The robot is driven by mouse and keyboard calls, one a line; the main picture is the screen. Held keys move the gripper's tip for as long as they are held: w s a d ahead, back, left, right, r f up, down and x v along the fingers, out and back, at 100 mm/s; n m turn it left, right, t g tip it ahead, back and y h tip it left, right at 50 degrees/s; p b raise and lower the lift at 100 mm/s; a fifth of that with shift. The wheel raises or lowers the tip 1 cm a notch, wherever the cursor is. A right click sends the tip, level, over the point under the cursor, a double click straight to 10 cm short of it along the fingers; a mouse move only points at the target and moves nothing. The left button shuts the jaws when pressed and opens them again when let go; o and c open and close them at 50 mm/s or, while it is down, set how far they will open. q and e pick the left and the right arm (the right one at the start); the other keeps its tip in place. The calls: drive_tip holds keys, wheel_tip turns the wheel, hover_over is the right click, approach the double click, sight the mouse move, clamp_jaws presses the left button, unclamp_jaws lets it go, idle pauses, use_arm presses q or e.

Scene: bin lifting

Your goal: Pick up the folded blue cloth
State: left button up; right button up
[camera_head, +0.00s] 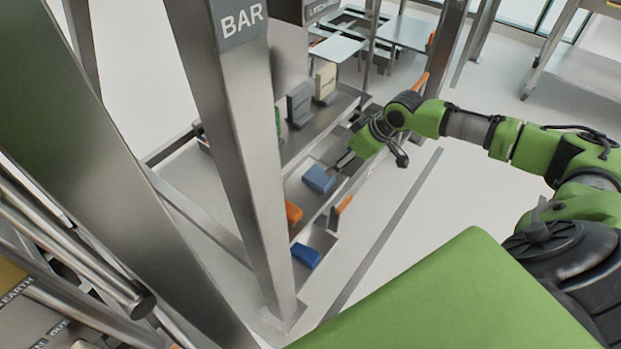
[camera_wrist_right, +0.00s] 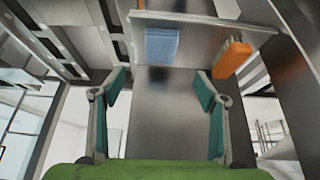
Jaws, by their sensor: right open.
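A folded blue cloth (camera_wrist_right: 161,46) lies ahead of my right gripper (camera_wrist_right: 160,98) in the right wrist view, near the upper edge of a grey metal surface. The gripper's two teal-padded fingers are spread wide, with nothing between them and a gap to the cloth. In the head view, a blue block-like thing (camera_head: 319,179) lies on a shelf just left of the right gripper (camera_head: 346,160). A second, darker blue thing (camera_head: 305,256) lies lower down. I cannot tell for sure which of these matches the cloth in the wrist view. My left gripper is not in view.
An orange brush-like thing (camera_wrist_right: 232,57) lies right of the cloth. Orange items (camera_head: 293,213) also show on the shelves in the head view. A grey block (camera_head: 300,103) and a cream block (camera_head: 325,83) stand farther back. A metal post (camera_head: 235,150) marked BAR stands in front.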

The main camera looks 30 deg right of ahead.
drive_tip(key=b, duration=0.2)
hover_over(322, 177)
drive_tip(key=s+d, duration=0.1)
drive_tip(key=s, duration=0.2)
drive_tip(key=f, duration=0.6)
drive_tip(key=shift+w+f, duration=0.25)
drive_tip(key=shift+f, duration=0.05)
drive_tip(key=b+x, duration=0.1)
drive_tip(key=x, duration=0.4)
drive_tip(key=shift+s+f, duration=0.15)
drive_tip(key=shift+f, duration=0.2)
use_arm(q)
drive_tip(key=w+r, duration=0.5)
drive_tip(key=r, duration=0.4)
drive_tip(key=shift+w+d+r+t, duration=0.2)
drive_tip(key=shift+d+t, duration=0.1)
use_arm(e)
drive_tip(key=c, duration=1.1)
